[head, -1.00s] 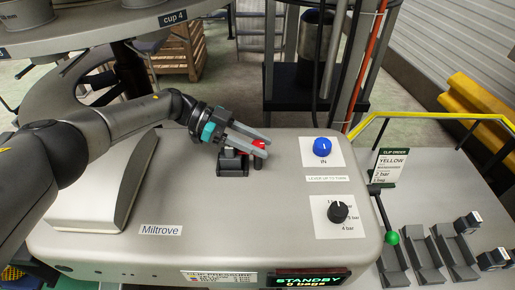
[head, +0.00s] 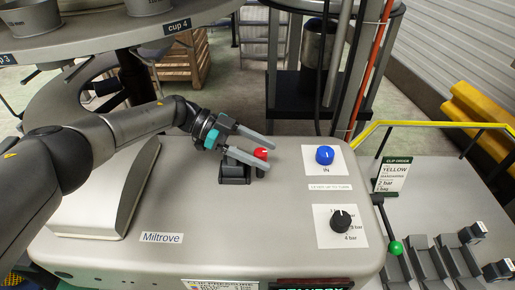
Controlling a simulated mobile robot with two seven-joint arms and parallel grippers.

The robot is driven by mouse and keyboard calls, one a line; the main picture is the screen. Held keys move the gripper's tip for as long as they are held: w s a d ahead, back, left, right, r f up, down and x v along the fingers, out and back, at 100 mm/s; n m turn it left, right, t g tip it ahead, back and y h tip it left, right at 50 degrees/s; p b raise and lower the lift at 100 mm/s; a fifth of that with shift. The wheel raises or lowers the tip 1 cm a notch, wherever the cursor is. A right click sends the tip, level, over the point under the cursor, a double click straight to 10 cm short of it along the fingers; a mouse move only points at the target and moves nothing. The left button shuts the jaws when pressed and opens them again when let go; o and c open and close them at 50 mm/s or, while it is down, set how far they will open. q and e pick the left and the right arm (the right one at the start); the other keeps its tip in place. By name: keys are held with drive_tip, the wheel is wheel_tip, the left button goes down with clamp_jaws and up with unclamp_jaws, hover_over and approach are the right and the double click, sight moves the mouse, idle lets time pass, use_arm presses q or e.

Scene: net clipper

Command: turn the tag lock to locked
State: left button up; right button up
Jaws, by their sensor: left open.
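A red knob (head: 261,154) with a light mark on top sits beside a small black block (head: 234,174) on the grey machine top. My left gripper (head: 269,154) is open, with one finger on the far side of the red knob and one on the near side. The red knob shows between the fingers, with gaps visible; its lower part is hidden by the near finger. No label naming a tag lock is readable on it. My right gripper is not in view.
A blue knob (head: 325,155) and a black pressure dial (head: 341,221) stand on white plates to the right. A lever with a green ball (head: 396,248) is at the machine's right edge. A round table (head: 120,38) overhangs at upper left.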

use_arm(q)
drive_tip(key=b+v, duration=0.4)
drive_tip(key=v, duration=1.1)
drive_tip(key=shift+b, duration=0.4)
drive_tip(key=shift+a+r, duration=0.1)
drive_tip(key=shift+r, duration=0.05)
